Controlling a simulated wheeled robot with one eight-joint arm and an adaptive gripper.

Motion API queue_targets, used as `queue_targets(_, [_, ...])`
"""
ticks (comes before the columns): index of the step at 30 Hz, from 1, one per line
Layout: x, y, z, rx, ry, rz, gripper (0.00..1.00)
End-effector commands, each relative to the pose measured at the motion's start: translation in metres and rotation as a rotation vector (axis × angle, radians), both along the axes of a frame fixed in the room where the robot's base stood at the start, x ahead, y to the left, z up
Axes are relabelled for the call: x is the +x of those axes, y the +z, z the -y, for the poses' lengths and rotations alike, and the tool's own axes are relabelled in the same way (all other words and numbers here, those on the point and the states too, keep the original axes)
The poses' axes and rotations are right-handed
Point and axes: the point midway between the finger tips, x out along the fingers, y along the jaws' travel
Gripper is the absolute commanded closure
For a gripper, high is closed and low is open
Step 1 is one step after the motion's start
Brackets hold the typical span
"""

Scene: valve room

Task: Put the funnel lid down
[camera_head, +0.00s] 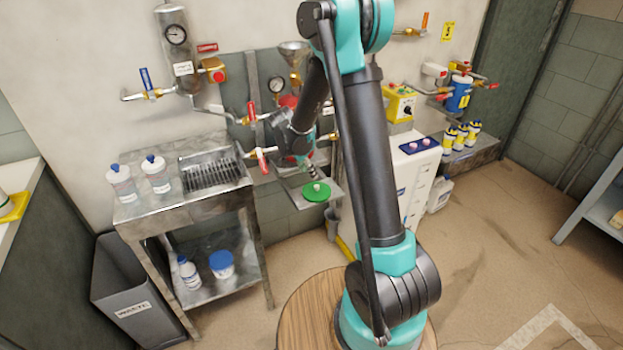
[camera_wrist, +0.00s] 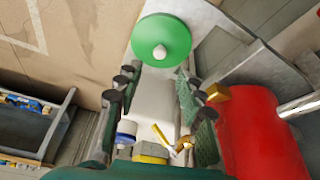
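The funnel lid is a green disc with a pale round knob (camera_head: 316,191). It appears to lie flat on a small grey metal shelf (camera_head: 335,202) below the wall pipes; its contact with the shelf is not clear. In the wrist view the lid (camera_wrist: 162,30) is just past my fingertips, its knob roughly in line with the gap between them. My gripper (camera_wrist: 158,76) is open, with its fingers apart and nothing between them. In the head view my gripper (camera_head: 307,170) is just above and behind the lid, partly hidden by my arm. A metal funnel (camera_head: 295,48) is higher on the wall.
A metal bench with a drying rack (camera_head: 210,170) and white bottles (camera_head: 121,183) stands left. A white cabinet (camera_head: 418,180) with a blue tray stands right of the shelf. A red cylinder (camera_wrist: 260,130) is close to my fingers on the right in the wrist view.

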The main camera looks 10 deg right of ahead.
Motion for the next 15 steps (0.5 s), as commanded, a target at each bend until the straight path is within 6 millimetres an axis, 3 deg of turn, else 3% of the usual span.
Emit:
queue_targets(10, [-0.012, 0.029, -0.003, 0.004, 0.022, -0.007, 0.61])
queue_targets(15, [-0.049, 0.047, 0.020, 0.026, 0.154, -0.040, 0.61])
